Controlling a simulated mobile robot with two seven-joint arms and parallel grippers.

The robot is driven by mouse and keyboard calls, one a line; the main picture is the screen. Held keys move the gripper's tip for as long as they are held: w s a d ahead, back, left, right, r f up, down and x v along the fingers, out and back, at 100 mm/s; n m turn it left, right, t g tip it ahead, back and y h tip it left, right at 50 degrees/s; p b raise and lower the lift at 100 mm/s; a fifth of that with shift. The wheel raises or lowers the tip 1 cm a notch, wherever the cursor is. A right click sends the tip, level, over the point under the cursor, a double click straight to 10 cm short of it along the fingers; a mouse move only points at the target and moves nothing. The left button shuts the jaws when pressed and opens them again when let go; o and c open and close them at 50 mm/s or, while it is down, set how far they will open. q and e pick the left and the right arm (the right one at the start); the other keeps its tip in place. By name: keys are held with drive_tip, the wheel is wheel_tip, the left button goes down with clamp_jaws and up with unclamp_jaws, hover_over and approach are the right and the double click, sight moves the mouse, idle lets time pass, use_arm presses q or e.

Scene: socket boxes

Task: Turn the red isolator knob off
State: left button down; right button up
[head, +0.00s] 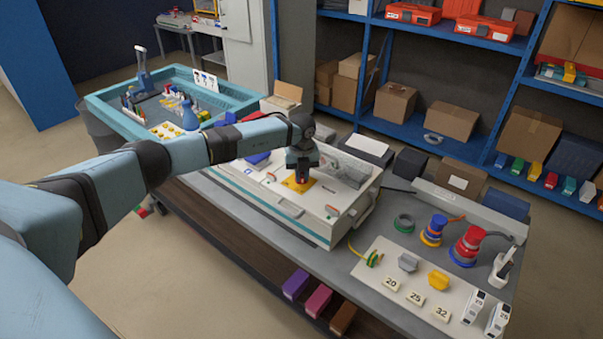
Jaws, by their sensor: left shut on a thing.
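The red isolator knob (302,179) shows as a small dark red patch over a yellow plate (297,186). The plate is on top of a large white socket box (278,208) on the workbench. My left gripper (302,172) comes down on the knob from above and is shut on it. The gripper hides most of the knob, so its turned position cannot be told. My right gripper is not in view.
The grey workbench (390,291) holds coloured spools (466,245), number cards and loose plugs at the right. A teal tray (230,89) with a blue flask stands behind at the left. Blue shelves (460,148) with boxes stand at the back.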

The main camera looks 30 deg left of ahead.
sight(302, 174)
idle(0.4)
use_arm(q)
drive_tip(key=c, duration=1.1)
unclamp_jaws()
drive_tip(key=shift+c, duration=0.2)
wheel_tip(302, 174, up, 14)
drive_tip(key=b, duration=0.1)
drive_tip(key=shift+b, duration=0.4)
